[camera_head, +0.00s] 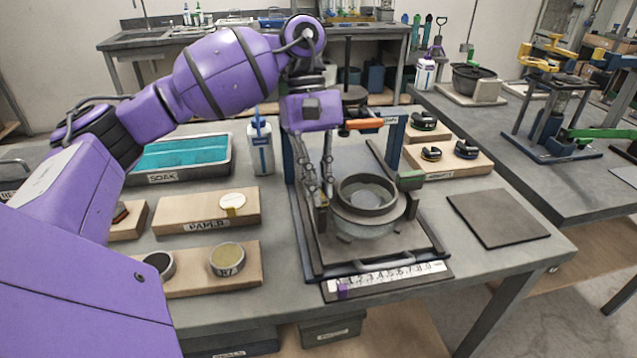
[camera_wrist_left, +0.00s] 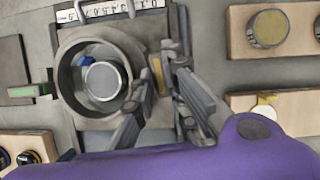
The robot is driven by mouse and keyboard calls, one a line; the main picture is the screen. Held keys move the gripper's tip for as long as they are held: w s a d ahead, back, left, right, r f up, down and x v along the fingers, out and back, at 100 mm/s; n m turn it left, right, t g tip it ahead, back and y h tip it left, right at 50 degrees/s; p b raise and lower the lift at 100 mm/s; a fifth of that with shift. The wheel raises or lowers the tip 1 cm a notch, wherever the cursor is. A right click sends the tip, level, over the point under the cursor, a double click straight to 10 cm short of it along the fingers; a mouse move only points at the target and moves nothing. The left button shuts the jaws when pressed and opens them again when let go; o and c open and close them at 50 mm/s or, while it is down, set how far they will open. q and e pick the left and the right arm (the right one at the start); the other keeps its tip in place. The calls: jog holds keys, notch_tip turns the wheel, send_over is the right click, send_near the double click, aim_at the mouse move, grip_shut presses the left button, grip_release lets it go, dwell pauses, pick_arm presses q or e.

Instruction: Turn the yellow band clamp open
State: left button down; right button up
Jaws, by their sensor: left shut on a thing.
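A round grey vessel (camera_head: 368,197) with a wide collar stands on a dark frame in the middle of the bench. The yellow band clamp (camera_wrist_left: 157,72) shows as a small yellow piece at the vessel's side in the left wrist view. My left gripper (camera_head: 321,190) reaches down at the vessel's left side. In the left wrist view its fingers (camera_wrist_left: 158,85) stand on both sides of the yellow piece, shut on it. The fingers hide part of the clamp. A green clamp (camera_head: 410,180) sits on the vessel's opposite side. My right gripper is in neither view.
A numbered scale (camera_head: 388,279) with a purple marker (camera_head: 343,291) lies along the frame's front. Blue posts and an orange handle (camera_head: 365,123) stand behind the vessel. Wooden blocks (camera_head: 205,211) and a soak tray (camera_head: 180,158) are left; a dark plate (camera_head: 498,217) lies right.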

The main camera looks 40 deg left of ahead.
pick_arm(q)
jog(key=c, duration=1.8)
grip_release()
jog(key=shift+o, duration=0.2)
jog(key=v, duration=0.8)
jog(key=shift+c, duration=0.3)
